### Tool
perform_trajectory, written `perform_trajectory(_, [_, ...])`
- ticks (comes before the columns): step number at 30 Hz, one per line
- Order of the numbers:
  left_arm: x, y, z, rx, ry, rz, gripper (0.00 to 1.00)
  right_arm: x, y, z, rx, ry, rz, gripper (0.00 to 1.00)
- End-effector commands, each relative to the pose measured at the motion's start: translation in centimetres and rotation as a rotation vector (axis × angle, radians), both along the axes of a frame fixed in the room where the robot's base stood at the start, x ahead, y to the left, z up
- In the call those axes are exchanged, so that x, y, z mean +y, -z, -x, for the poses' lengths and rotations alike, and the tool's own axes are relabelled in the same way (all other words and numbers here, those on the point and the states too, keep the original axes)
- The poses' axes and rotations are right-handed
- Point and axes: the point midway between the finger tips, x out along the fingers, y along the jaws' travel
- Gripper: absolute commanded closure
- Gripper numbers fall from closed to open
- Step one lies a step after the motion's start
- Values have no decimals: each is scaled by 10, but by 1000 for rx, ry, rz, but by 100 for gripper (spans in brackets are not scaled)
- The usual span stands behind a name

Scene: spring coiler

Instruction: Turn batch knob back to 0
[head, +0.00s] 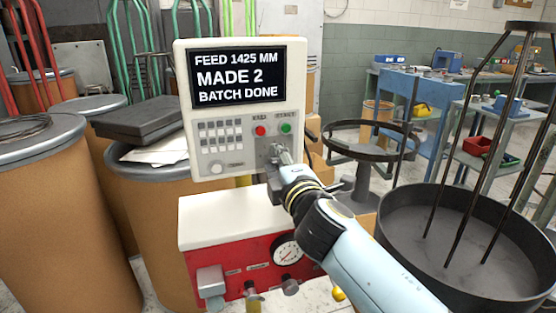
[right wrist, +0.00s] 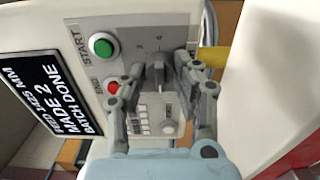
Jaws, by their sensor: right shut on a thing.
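The batch knob (right wrist: 157,76) is a dark grey knob on a grey plate (head: 263,148) at the lower right of the white control panel. In the right wrist view the numerals 3 and 4 show beside it; other marks are hidden. My right gripper (right wrist: 161,70) has one finger on each side of the knob and is shut on it. In the head view the gripper (head: 279,155) covers the knob. The screen (head: 238,76) reads FEED 1425 MM, MADE 2, BATCH DONE. My left gripper is not in view.
A red button (head: 260,130) and a green START button (head: 286,128) sit just above the knob. The red and white machine base (head: 225,226) with a gauge is below. Brown drums stand left; a black round bin (head: 398,241) stands right.

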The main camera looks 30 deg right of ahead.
Motion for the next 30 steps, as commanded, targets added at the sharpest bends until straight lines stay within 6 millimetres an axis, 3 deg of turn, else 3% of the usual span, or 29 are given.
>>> perform_trajectory(10, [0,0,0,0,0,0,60,0,2,1,5,-1,2,100])
perform_trajectory(11, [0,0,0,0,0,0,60,0,3,1,5,-1,2,68])
perform_trajectory(15, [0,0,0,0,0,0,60,0,2,0,4,0,2,49])
perform_trajectory(25, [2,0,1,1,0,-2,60,1,1,4,2,0,1,48])
perform_trajectory(30, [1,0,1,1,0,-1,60,7,2,28,4,1,0,48])
